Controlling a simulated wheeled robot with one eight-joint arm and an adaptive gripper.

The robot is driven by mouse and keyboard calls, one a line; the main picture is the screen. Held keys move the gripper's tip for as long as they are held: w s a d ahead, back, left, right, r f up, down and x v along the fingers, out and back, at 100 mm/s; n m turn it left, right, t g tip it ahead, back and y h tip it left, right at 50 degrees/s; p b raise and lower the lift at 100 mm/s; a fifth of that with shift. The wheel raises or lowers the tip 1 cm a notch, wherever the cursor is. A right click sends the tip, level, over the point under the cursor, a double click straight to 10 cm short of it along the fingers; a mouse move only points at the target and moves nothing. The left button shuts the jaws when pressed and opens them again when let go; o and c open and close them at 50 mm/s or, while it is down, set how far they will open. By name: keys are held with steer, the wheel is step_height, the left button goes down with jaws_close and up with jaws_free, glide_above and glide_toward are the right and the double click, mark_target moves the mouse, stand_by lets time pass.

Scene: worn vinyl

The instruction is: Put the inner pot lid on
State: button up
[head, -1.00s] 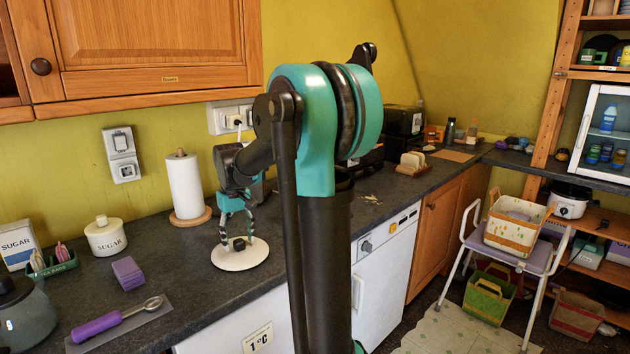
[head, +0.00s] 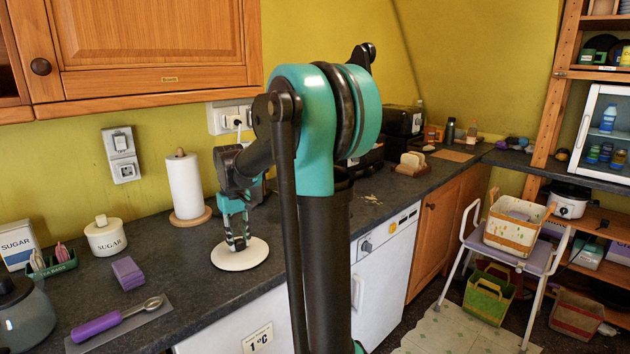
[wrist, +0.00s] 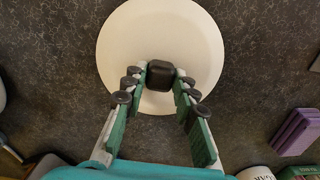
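The lid is a round, cream-white disc (head: 224,258) lying flat on the dark counter. Its black knob (wrist: 161,74) shows at its centre in the wrist view. My gripper (head: 238,244) points down over the lid from above. In the wrist view my gripper's fingertips (wrist: 161,70) stand at either side of the knob and look closed on it. In the head view the fingers hide the knob. I cannot make out an inner pot for certain in these views.
A paper towel roll (head: 186,188) stands behind my gripper. A white cooker (head: 570,201) is on the right shelf.

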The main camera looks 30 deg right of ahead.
jaws_close()
steer(key=shift+r, duration=3.5)
